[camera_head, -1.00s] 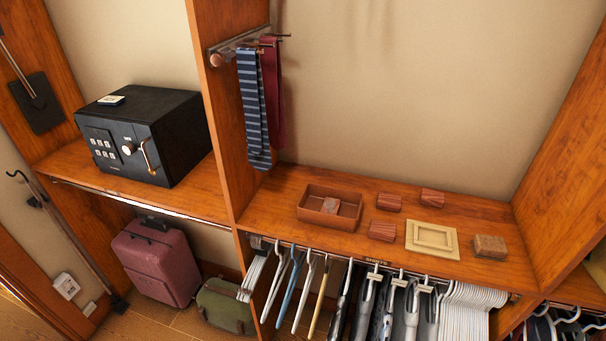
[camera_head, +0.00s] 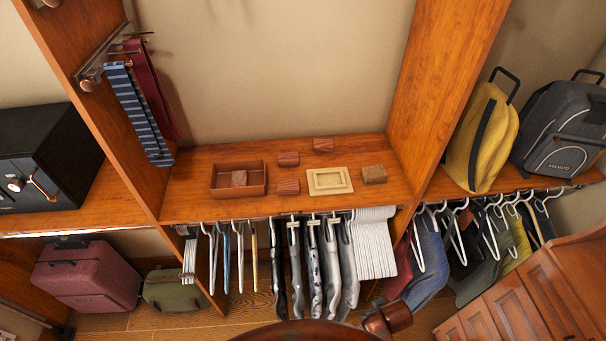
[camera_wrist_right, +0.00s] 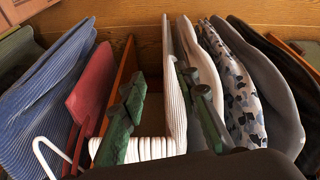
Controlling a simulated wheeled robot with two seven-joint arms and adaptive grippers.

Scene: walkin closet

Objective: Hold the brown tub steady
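The brown tub (camera_head: 238,193) is a low, open rectangular box on the wooden shelf, left of the middle of the head view. A small brown block (camera_head: 239,178) is inside it. My right gripper (camera_wrist_right: 160,82) shows in the right wrist view as two green fingers spread apart with nothing between them. Hanging clothes and white hangers are beyond it, and the tub is not in that view. My left gripper is in neither current view.
Several brown blocks, one of them at the right end (camera_head: 374,174), and a cream framed tray (camera_head: 329,190) share the shelf (camera_head: 200,207). Upright panels bound it left and right. Clothes on hangers (camera_head: 300,260) hang below its front edge. A black safe (camera_head: 45,160) is left.

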